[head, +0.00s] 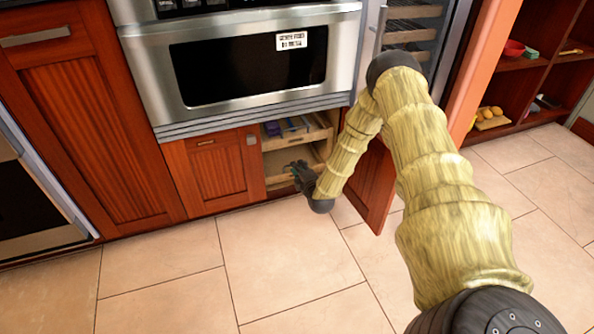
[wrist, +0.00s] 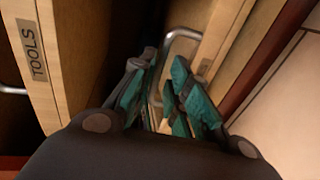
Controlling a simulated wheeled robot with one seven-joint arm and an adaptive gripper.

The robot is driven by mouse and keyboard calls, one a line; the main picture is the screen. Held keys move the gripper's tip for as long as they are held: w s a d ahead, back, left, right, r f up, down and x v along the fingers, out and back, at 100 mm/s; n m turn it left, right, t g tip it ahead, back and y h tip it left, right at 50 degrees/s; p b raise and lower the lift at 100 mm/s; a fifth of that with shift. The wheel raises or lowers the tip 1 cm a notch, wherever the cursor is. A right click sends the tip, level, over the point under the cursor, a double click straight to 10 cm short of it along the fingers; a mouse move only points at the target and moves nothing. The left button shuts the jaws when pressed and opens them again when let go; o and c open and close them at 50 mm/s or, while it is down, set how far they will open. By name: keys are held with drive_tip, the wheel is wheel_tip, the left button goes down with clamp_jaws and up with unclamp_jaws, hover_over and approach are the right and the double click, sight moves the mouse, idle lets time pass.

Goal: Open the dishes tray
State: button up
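Two pale wooden trays sit in the open cabinet under the oven. The upper tray (head: 318,136) holds blue and purple items; a tray front (wrist: 42,75) labelled TOOLS shows on the left of the wrist view. A second tray front (wrist: 215,50), with a metal handle (wrist: 182,34), is nearer the floor; its label is unreadable. It appears to be the lower tray (head: 280,178) in the head view. My gripper (head: 297,168) is at that lower tray. In the wrist view my gripper (wrist: 165,62) is open, its green-padded fingers around the handle. Contact is unclear.
A red cabinet door (head: 375,185) stands open just right of my forearm. A closed red door (head: 217,168) is to the left. The steel oven (head: 245,60) is above. The tiled floor (head: 290,265) in front is clear.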

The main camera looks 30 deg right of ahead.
drive_tip(key=shift+x, duration=0.95)
clamp_jaws()
